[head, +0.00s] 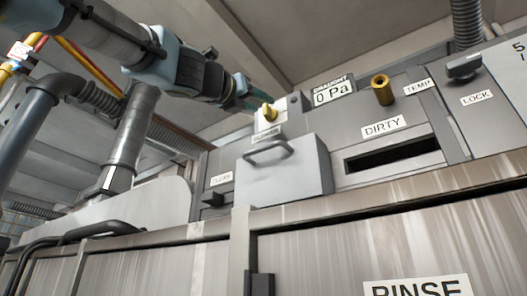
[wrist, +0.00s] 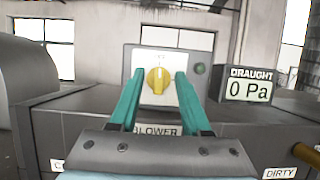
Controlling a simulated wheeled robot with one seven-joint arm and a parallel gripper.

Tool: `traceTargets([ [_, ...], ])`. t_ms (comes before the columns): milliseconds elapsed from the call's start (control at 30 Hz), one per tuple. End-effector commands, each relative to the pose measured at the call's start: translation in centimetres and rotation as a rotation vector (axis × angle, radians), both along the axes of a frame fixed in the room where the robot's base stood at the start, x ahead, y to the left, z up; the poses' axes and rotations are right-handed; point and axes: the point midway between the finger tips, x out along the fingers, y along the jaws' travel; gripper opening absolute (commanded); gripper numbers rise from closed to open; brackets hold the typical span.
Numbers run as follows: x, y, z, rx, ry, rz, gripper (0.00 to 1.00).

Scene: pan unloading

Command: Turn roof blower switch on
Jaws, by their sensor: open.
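The blower switch is a yellow rotary knob (wrist: 158,81) on a pale square plate of a grey box, above a label reading BLOWER (wrist: 157,130). Its ridge stands about upright. In the head view the knob (head: 269,112) sits on top of the machine, left of the draught display. My gripper (wrist: 160,76) has two teal fingers. It is open, with one finger on each side of the knob in the wrist view. In the head view my gripper (head: 252,98) is just left of the knob. Whether the fingers touch it is unclear.
The draught display (wrist: 249,87) reads 0 Pa. A dark green round lamp (wrist: 200,69) is beside the knob. A drawer-like box with a handle (head: 283,170), a DIRTY slot (head: 394,155), a brass knob (head: 381,90) and a LOCK knob (head: 463,67) are close by.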

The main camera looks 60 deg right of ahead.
Motion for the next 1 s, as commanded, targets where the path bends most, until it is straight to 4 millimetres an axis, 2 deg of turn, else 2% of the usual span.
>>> traceTargets([
  [33,0.1,-0.7,0.7,0.001,0.001,0.0,0.47],
  [200,0.1,-2.1,1.0,0.0,-0.001,0.001,0.47],
  [533,0.0,-2.3,0.9,0.0,-0.001,0.002,0.47],
  [933,0.0,-2.3,0.9,0.0,-0.001,0.002,0.04],
  [1000,0.0,-2.3,0.9,0.0,-0.001,0.002,0.0],
])
